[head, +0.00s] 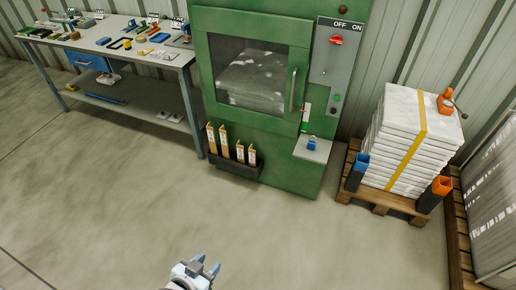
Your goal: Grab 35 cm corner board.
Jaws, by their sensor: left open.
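Several upright yellow-brown boards with white labels stand in a dark holder (236,166) at the foot of the green machine. The two on the left (223,140) are taller than the two on the right (246,153). They look like corner boards, but the labels are too small to read, so I cannot tell which is 35 cm. My left gripper (207,263) is at the bottom edge of the head view, open and empty, over bare floor and well short of the holder. My right gripper is not in view.
The green machine (275,155) has a windowed door and a small shelf (312,150) with a blue item. A pallet (384,203) at right bears strapped white bags (400,135) with dark corner pieces. A workbench (110,45) with tools stands back left. The middle floor is clear.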

